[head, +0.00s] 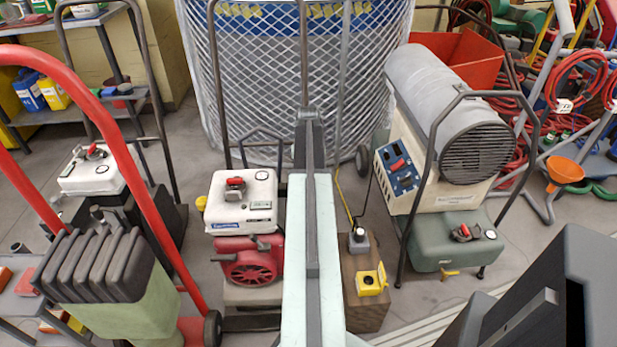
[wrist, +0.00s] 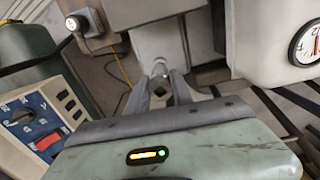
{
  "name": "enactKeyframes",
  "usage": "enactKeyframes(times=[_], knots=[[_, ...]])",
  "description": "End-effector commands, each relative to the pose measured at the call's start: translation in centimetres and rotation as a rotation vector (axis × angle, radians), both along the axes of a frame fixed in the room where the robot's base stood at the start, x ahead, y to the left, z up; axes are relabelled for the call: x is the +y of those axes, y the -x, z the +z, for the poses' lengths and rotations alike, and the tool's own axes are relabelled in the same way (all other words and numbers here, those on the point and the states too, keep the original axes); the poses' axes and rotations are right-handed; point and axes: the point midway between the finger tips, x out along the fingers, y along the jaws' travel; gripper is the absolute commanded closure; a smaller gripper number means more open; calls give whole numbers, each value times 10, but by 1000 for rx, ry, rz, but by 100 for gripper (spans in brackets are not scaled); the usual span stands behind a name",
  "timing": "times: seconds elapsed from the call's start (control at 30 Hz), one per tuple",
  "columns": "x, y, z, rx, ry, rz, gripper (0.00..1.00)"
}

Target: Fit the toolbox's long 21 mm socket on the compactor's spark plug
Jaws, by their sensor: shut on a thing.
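My gripper (wrist: 162,94) is shut on a small grey metal piece (wrist: 159,70) in the wrist view. The piece looks like a socket with a dark opening facing the camera, but its size cannot be read. In the head view my gripper is hidden behind my pale arm. A red engine (head: 247,263) with a white tank (head: 241,199) stands just left of my arm; it may be the compactor. A white tank with a gauge (wrist: 304,42) is at the right of the wrist view, beside my gripper. No spark plug and no toolbox can be made out.
A heater (head: 440,145) with a blue panel (head: 399,168) stands right of my arm. A wooden block (head: 368,300) bears a yellow box (head: 371,280) and a grey corded plug (head: 358,240).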

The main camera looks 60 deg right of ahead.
Motion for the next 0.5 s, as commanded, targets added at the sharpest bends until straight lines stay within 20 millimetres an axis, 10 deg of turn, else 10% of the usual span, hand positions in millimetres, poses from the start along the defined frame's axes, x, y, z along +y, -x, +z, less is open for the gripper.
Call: enactKeyframes(times=[0.5], knots=[[0,1,-17,0,0,-1,100]])
